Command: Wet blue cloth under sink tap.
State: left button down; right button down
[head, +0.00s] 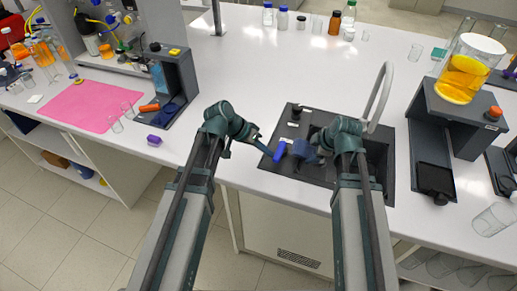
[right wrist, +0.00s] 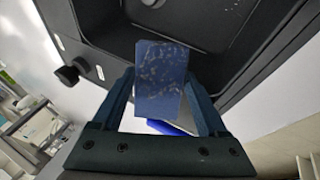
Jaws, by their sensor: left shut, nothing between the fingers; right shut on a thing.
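The blue cloth (right wrist: 160,80) is a dark blue, speckled piece between the fingers of my right gripper (right wrist: 161,95), which is shut on it. In the head view the cloth (head: 303,150) is held over the left part of the dark sink unit (head: 291,178), left of the basin. The grey curved sink tap (head: 384,88) rises at the back right of my right gripper (head: 311,152), apart from the cloth. My left gripper (head: 266,149) is shut and empty at the sink's left edge. Whether water runs cannot be seen.
A bright blue piece (head: 280,152) is close to my left gripper's tip; contact is unclear. A dark stand with an orange-filled beaker (head: 461,78) stands right of the sink. A pink mat (head: 90,105) lies left.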

pick_arm(q)
jog(key=shift+s, duration=0.15)
